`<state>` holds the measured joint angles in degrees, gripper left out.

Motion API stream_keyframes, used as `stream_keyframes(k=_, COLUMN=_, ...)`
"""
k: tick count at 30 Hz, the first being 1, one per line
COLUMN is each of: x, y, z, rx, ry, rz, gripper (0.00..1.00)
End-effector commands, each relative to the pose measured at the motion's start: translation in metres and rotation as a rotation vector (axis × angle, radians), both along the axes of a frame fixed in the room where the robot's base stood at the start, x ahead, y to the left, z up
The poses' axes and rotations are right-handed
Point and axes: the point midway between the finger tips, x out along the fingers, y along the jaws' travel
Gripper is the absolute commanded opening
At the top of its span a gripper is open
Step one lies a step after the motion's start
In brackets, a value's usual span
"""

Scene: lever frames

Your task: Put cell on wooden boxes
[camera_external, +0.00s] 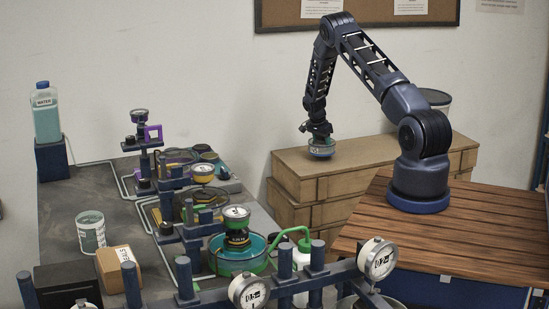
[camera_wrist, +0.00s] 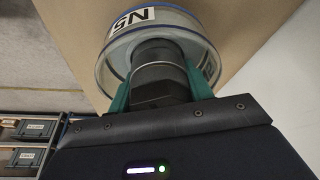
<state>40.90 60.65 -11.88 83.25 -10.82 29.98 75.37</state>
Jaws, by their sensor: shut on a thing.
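In the wrist view the cell (camera_wrist: 186,24) shows a clear wall, a blue rim, a white label and a dark central knob. My gripper (camera_external: 319,134) points down and is shut on this knob; its green fingers (camera_wrist: 160,88) press on both sides. The wooden boxes (camera_external: 292,190) are stacked beside my arm's base. The cell is over the left part of their top, at or very near the surface; I cannot tell if it touches. The box top (camera_wrist: 255,25) also shows behind it in the wrist view.
A dark bench (camera_external: 75,205) on the left carries pipes, gauges, a teal basin (camera_external: 215,262), a water bottle (camera_external: 46,112) and a small carton (camera_external: 118,262). A grey bucket (camera_external: 436,100) stands behind my arm.

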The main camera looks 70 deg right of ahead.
Motion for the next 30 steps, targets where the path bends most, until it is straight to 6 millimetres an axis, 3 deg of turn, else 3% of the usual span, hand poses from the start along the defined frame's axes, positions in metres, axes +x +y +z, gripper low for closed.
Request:
stream_keyframes(k=6, x=0.000, y=0.000, z=-0.026, rx=0.001, ry=-0.001, rz=-0.001, gripper=0.00)
stream_keyframes(k=19, x=0.000, y=0.000, z=-0.031, rx=0.000, ry=0.000, rz=-0.001, gripper=0.00)
stream_keyframes(k=20, x=0.000, y=0.000, z=-0.032, rx=0.001, ry=0.000, rz=-0.001, gripper=0.54)
stream_keyframes(k=21, x=0.000, y=0.000, z=-0.031, rx=0.001, ry=0.000, rz=-0.001, gripper=0.62)
stream_keyframes(k=23, x=0.000, y=0.000, z=-0.031, rx=0.001, ry=0.000, rz=-0.001, gripper=0.72)
stream_keyframes(k=30, x=0.000, y=0.000, z=-0.031, rx=0.001, ry=0.000, rz=-0.001, gripper=0.72)
